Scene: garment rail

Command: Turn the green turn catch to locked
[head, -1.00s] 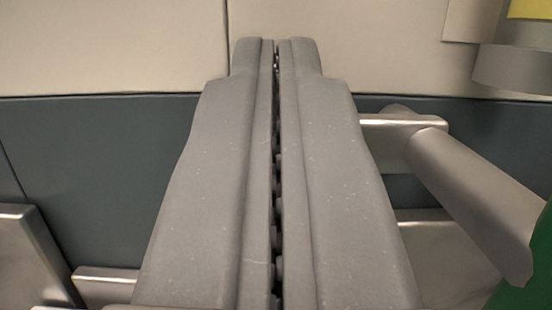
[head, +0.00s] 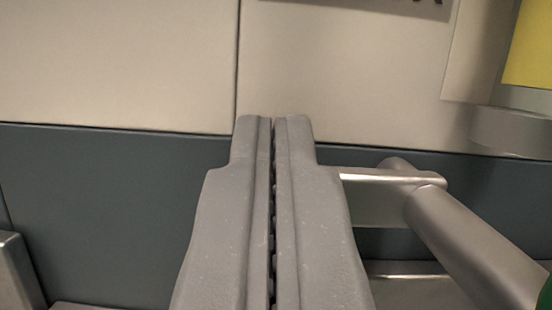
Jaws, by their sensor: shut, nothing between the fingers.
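My gripper (head: 273,122) is shut and empty, pointing away from the camera toward the wall in the middle of the head view. A small sliver of something green (head: 545,298) shows at the lower right edge. I cannot tell whether it is the green turn catch. No whole catch shows, and its position cannot be read.
A metal rail (head: 470,250) with a bracket (head: 385,178) lies right of my gripper. A yellow and grey cylinder (head: 528,60) is at the upper right. A metal piece (head: 15,270) stands at lower left. The wall has cream panels (head: 120,60) above a dark band (head: 100,190).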

